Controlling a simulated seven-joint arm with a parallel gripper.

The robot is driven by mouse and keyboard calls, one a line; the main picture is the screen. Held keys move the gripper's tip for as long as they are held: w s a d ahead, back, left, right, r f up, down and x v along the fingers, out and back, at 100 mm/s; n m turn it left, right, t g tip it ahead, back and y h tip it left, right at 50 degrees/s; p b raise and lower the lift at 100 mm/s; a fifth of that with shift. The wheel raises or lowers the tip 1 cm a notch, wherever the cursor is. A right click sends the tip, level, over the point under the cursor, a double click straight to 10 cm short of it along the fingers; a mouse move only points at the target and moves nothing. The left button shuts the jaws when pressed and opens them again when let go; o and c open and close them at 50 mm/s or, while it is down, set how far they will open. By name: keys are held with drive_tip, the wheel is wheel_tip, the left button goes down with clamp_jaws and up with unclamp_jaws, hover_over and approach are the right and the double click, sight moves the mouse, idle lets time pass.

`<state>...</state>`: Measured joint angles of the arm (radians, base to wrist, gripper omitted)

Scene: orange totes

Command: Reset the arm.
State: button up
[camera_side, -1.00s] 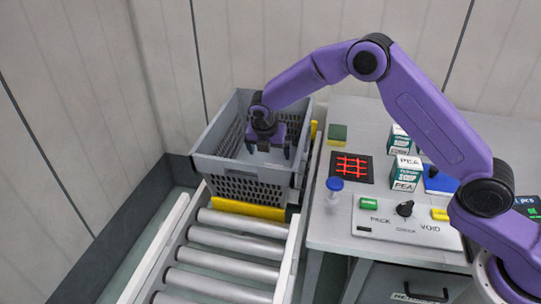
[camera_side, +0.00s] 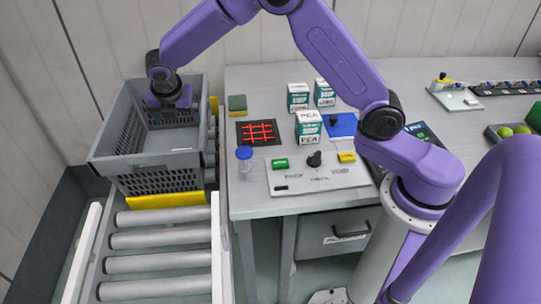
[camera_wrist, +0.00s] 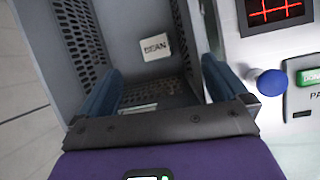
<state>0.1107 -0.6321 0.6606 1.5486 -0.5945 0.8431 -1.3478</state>
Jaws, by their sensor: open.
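My gripper (camera_side: 170,106) is over the grey tote (camera_side: 150,160), near its back end in the side view. The gripper points down, and its two blue fingers stand apart with nothing between them in the wrist view (camera_wrist: 163,85). A white box marked BEAN (camera_wrist: 155,47) lies on the tote floor, beyond the fingertips in the wrist view. My arm is stretched out from its base across the workbench to the tote. In the side view, I cannot make out the BEAN box.
The tote sits at the end of a roller conveyor (camera_side: 165,240). The workbench (camera_side: 270,215) beside it holds several soup boxes (camera_side: 308,127), a red-lined black pad (camera_side: 257,132), a blue-topped post (camera_side: 244,153), and a button panel (camera_side: 315,175). A green-yellow sponge (camera_side: 237,104) lies near the tote.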

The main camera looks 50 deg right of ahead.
drive_tip(key=s+d+r+m+g+y, duration=0.1)
drive_tip(key=s+d+m, duration=0.2)
drive_tip(key=s, duration=1)
drive_tip(key=s+d+r+m+g+y, duration=0.1)
drive_tip(key=s+m, duration=0.4)
drive_tip(key=s, duration=0.9)
drive_tip(key=s+d+r+m+g+y, duration=0.1)
drive_tip(key=s+d+m, duration=0.4)
drive_tip(key=s, duration=0.9)
wheel_tip(320, 180, up, 2)
drive_tip(key=shift+s+r+g+y, duration=0.15)
drive_tip(key=shift+r+g+y, duration=0.05)
drive_tip(key=shift+g+y, duration=0.25)
drive_tip(key=shift+d, duration=0.1)
